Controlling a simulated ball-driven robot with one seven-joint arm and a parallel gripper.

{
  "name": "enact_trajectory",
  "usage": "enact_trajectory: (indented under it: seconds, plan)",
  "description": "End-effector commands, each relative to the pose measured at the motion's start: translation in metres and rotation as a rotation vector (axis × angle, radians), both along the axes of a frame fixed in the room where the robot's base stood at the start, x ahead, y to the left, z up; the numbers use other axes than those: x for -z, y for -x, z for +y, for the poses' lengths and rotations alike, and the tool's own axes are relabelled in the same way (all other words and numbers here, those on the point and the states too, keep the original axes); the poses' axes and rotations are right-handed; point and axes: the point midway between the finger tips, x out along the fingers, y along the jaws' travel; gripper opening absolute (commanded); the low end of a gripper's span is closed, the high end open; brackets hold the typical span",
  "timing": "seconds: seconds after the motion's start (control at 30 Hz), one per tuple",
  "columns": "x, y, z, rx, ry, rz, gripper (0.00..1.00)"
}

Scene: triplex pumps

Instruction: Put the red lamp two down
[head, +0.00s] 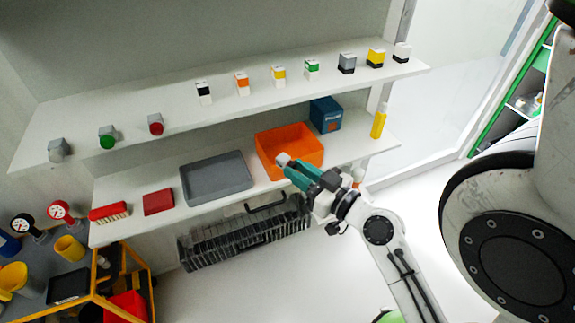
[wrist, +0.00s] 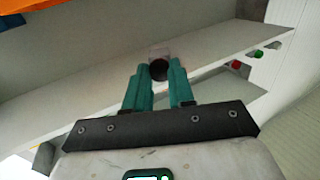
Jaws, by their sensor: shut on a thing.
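My gripper (head: 289,166) is shut on a small light grey block (head: 283,158), held in front of the orange bin on the lower shelf. In the wrist view the gripper (wrist: 160,76) has the block (wrist: 159,51) between its teal fingertips, with a dark round face towards the camera. A red-fronted lamp (head: 155,126) stands on the upper shelf (head: 130,143), and a red one shows in the wrist view (wrist: 235,64).
A green lamp (head: 107,141) and a grey one (head: 58,149) stand left on the upper shelf, several small boxes right. The lower shelf carries a red brush (head: 108,212), red box (head: 158,201), grey tray (head: 218,198), orange bin (head: 262,150) and blue box (head: 326,114).

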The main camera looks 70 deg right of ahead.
Motion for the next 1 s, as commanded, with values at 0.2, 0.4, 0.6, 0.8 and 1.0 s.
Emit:
enact_trajectory:
  seconds: [0.2,0.4,0.6,0.8,1.0]
  plan:
    - [-0.009,0.005,-0.014,0.026,0.008,-0.006,0.00]
    - [-0.013,-0.015,-0.039,0.028,0.007,-0.005,0.00]
    - [-0.015,-0.043,-0.070,0.025,0.005,-0.004,0.00]
    - [-0.014,-0.073,-0.106,0.026,0.005,-0.003,0.00]
    - [-0.014,-0.102,-0.140,0.025,0.005,-0.002,0.00]
